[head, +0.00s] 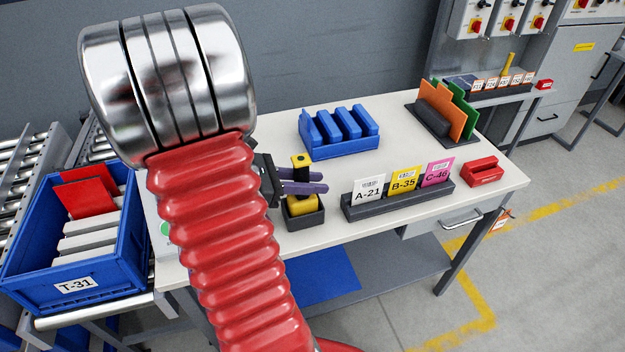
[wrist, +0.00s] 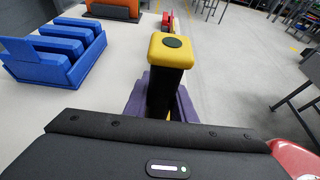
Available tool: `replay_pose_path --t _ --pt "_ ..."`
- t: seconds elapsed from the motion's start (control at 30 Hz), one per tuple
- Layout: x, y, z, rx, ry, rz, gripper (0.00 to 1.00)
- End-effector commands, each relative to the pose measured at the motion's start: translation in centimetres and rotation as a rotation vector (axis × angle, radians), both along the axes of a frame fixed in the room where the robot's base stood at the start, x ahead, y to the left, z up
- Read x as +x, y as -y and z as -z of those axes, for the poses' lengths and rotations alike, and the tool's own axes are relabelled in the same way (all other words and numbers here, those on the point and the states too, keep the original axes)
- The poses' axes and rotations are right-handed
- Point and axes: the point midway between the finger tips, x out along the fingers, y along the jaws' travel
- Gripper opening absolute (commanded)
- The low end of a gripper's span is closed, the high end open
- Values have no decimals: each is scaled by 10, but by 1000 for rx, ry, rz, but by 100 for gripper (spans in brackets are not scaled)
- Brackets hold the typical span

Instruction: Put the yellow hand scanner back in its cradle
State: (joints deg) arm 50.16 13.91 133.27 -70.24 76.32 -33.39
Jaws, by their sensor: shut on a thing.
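The yellow hand scanner (head: 302,204) has a black grip and a yellow end cap. It stands about upright in the head view, its lower yellow part within the rim of the dark box-shaped cradle (head: 306,219). Whether it touches the cradle's floor is hidden. My gripper (head: 303,181) has purple fingers, which are shut on the scanner's black grip from the left. In the wrist view, the scanner's yellow cap (wrist: 171,45) stands up between the purple fingers (wrist: 162,100). The cradle is hidden there.
A blue slotted rack (head: 339,140) stands behind. A dark card holder (head: 400,201) with tags A-21, B-35 and C-46 is close on the right. A red block (head: 483,172) and an upright file rack (head: 432,118) stand farther right. A blue T-31 bin (head: 112,268) is at left.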

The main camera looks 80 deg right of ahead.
Motion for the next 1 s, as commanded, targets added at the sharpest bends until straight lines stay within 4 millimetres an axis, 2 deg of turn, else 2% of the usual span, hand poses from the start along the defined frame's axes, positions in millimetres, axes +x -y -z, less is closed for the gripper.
replay_pose_path --t 0.33,0.77,0.8,1.0 --pt "0 0 9 0 0 0 0" --pt "0 0 10 0 0 -1 0" --pt "0 0 10 0 0 -1 25" --pt "0 0 10 0 1 -1 39"
